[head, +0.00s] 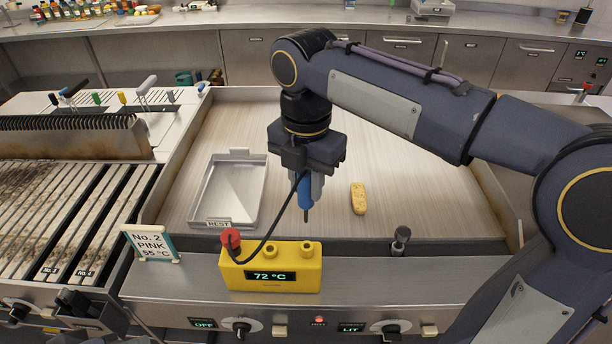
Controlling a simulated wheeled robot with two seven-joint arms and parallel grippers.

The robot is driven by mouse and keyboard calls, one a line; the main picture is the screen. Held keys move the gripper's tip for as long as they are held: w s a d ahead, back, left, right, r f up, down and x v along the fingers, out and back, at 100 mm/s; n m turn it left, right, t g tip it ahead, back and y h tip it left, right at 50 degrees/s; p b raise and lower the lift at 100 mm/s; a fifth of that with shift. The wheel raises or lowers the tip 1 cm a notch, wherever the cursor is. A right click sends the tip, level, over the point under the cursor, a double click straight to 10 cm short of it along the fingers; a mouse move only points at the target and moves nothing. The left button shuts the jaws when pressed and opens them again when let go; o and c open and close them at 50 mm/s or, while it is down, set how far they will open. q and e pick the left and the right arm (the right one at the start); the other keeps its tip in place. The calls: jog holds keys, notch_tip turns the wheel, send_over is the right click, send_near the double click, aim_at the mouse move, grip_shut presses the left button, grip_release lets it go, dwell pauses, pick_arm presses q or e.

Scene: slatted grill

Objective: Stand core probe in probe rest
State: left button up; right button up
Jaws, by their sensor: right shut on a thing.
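My right gripper (306,178) is shut on the core probe (305,194), which has a blue handle and a short dark tip pointing down. It holds the probe roughly upright above the steel plate, behind the yellow meter box. A black cable curves from the probe to the red plug (230,238) on the yellow meter box (270,270), which reads 72 °C. The box has two round yellow collars on top; I cannot tell whether one is the probe rest. A small dark-topped metal post (401,238) stands on the front ledge to the right. My left gripper is not in view.
A metal tray (196,205) marked REST lies on the plate at left. A browned oblong food piece (358,198) lies right of the probe. A card (152,244) reads No. 2 PINK 55 °C. The slatted grill (50,215) is at far left. The plate around the food piece is clear.

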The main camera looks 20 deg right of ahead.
aim_at(307, 220)
jog(key=shift+d, duration=0.1)
jog(key=shift+r, duration=0.1)
jog(key=shift+f+b, duration=1.8)
jog(key=shift+f, duration=1.75)
jog(key=shift+p, duration=0.6)
jog(key=shift+f+b, duration=1.25)
jog(key=shift+f, duration=0.75)
jog(key=o, duration=1.1)
